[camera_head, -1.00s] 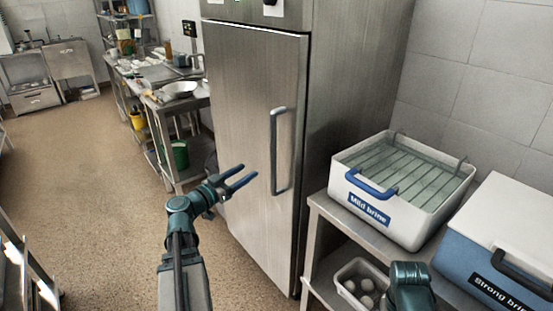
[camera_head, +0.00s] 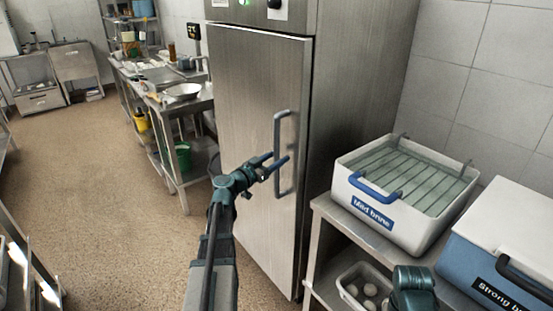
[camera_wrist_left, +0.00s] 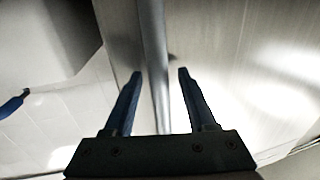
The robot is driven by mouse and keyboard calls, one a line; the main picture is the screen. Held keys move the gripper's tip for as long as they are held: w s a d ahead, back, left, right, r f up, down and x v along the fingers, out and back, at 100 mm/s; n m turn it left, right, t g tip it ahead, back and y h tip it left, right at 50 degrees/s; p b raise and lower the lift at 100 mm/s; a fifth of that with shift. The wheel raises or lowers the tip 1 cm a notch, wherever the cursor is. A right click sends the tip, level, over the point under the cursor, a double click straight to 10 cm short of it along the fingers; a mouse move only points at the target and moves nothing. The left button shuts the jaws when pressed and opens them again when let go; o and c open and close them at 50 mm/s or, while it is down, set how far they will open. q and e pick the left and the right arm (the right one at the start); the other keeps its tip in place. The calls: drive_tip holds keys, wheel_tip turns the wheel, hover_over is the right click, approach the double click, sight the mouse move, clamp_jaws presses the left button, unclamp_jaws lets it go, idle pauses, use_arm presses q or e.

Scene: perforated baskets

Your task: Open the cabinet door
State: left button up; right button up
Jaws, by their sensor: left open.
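The tall steel cabinet's door (camera_head: 245,100) is shut in the head view. Its vertical bar handle (camera_head: 278,133) is near the door's right edge. My left gripper (camera_head: 276,161) is open at the handle's middle height, with its fingers overlapping the bar in the picture. In the left wrist view, the handle bar (camera_wrist_left: 153,50) runs down between the two open fingers (camera_wrist_left: 160,74), with gaps visible on both sides. I cannot tell how deep the bar sits between them. My right gripper is not in view; only part of my right arm shows at the bottom right.
On the right, a steel table (camera_head: 318,207) holds a white "Mild brine" basin (camera_head: 415,225) with a rack and a blue-and-white "Strong brine" box (camera_head: 500,240). A small tub (camera_head: 346,283) sits below. A work table (camera_head: 190,105) stands left of the cabinet; the floor there is open.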

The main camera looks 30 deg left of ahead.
use_arm(q)
clamp_jaws()
idle(0.3)
idle(1.2)
